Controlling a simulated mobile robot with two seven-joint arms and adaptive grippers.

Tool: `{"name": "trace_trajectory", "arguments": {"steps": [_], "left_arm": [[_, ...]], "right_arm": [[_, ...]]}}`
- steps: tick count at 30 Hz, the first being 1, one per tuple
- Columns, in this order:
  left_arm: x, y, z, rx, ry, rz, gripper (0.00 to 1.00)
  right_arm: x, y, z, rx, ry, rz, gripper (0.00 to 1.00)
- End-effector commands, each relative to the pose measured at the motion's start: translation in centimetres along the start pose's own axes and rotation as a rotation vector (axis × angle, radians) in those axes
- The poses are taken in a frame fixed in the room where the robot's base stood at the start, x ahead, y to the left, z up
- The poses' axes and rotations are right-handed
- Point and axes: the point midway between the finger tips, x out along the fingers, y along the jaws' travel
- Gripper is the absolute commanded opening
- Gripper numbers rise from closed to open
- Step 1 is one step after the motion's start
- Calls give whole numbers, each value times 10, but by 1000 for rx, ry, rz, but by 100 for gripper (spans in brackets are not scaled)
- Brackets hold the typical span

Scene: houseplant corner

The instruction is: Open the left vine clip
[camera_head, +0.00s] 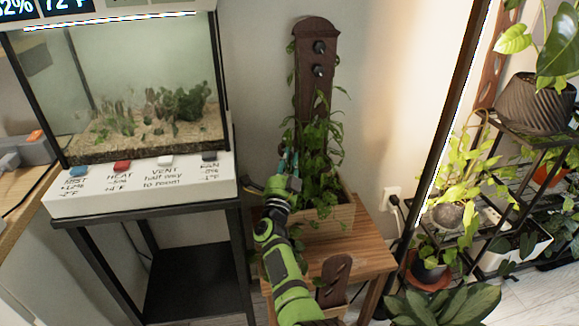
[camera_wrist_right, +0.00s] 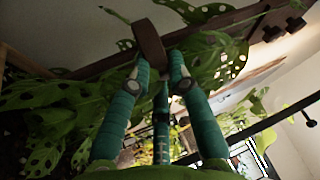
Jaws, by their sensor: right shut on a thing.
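My right gripper (camera_head: 288,160) reaches up to the left edge of the dark wooden trellis board (camera_head: 316,98), among the leaves of the climbing plant (camera_head: 322,172). In the right wrist view its teal fingers (camera_wrist_right: 153,78) are closed on a small brown piece (camera_wrist_right: 149,42), which appears to be the left vine clip. This piece stands in front of the board and leaves. In the head view the leaves and gripper hide the clip. Two dark knobs (camera_head: 319,58) show higher on the board. My left gripper is not in view.
The plant grows in a wooden planter box (camera_head: 328,222) on a small wooden table (camera_head: 356,262). A glass terrarium (camera_head: 140,85) on a white labelled base (camera_head: 75,200) stands close on the left. A black plant rack (camera_head: 480,165) with several pots stands on the right.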

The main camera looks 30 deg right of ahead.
Motion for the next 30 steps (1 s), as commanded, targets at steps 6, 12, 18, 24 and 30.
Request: {"name": "trace_trajectory", "arguments": {"steps": [6, 12, 18, 24, 30], "left_arm": [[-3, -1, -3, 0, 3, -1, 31], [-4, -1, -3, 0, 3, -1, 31], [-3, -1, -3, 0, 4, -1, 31], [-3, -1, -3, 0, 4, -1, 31], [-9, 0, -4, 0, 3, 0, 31]], "right_arm": [[1, -1, 1, -5, 10, 3, 0], [1, -1, 1, -4, 10, 3, 0], [1, -1, 1, -4, 10, 3, 45], [1, 0, 1, -4, 10, 3, 45], [0, -2, -3, 2, -13, -6, 45]]}}
